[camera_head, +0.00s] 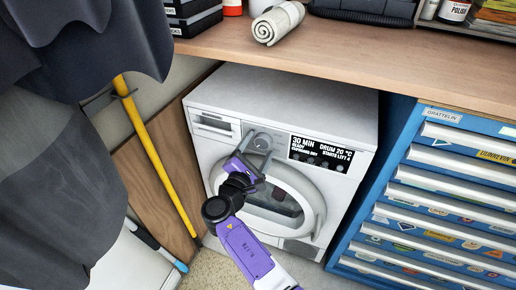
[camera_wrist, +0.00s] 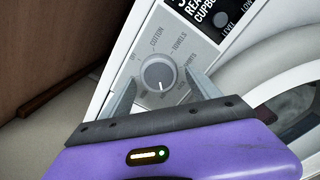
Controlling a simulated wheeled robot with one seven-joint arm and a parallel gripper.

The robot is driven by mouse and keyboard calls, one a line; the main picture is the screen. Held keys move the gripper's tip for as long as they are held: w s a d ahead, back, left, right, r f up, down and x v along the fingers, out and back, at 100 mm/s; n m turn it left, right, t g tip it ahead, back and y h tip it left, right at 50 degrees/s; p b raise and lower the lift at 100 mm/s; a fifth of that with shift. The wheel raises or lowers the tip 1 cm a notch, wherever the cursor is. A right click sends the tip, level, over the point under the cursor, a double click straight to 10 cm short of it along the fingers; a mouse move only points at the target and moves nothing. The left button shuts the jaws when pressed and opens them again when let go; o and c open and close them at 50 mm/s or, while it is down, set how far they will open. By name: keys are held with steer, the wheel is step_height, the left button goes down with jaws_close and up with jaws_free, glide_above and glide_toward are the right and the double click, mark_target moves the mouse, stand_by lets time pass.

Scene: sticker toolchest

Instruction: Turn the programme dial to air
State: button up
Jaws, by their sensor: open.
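The round grey programme dial (camera_wrist: 158,73) sits on a grey plate with printed labels in the wrist view. I can read OFF, COTTON and TOWELS around its upper side; the lower labels are small or partly hidden, and I cannot make out air. A white mark on the dial points down in the picture. My gripper (camera_wrist: 163,82) is open, with one finger on each side of the dial; I cannot tell whether they touch it. In the head view the dial (camera_head: 262,142) is on the white machine's (camera_head: 310,95) front panel, just beyond my gripper.
The machine's display (camera_head: 320,153) reads 30 MIN and DRUM 20 °C. Its round door (camera_head: 315,205) is below the dial. A wooden worktop (camera_head: 400,60) overhangs above. A blue tool chest (camera_head: 425,190) stands right; a yellow pole (camera_head: 155,150) and dark hanging cloth (camera_head: 50,150) are left.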

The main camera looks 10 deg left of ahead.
steer(key=shift+s, duration=0.1)
steer(key=p+v, duration=0.1)
steer(key=v, duration=0.6)
steer(key=shift+s+p, duration=0.3)
steer(key=shift+a, duration=0.1)
